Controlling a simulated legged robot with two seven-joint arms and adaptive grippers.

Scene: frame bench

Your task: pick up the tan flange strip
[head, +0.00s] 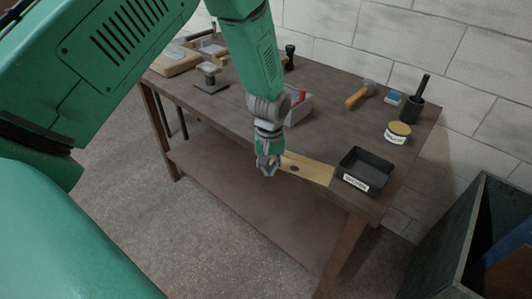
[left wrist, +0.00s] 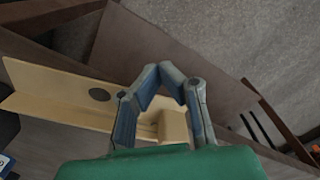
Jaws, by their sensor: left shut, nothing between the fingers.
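The tan flange strip (head: 312,172) lies along the front edge of the bench, left of a black tray. In the left wrist view the strip (left wrist: 55,85) has a flat face with a dark round spot and a raised lip. Its near end shows behind my fingers. My left gripper (head: 267,168) is at the strip's left end, by the bench's front edge. Its fingers (left wrist: 168,72) bend inward to nearly meeting tips and hold nothing. I cannot tell if they touch the strip. My right gripper is not in view.
The black labelled tray (head: 354,182) stands close right of the strip. A grey bin (head: 300,110) is behind my left wrist. A tin (head: 397,136), a black cup (head: 411,110) and an orange-handled tool (head: 357,97) stand farther back. The bench (head: 225,110) is clear left of the gripper.

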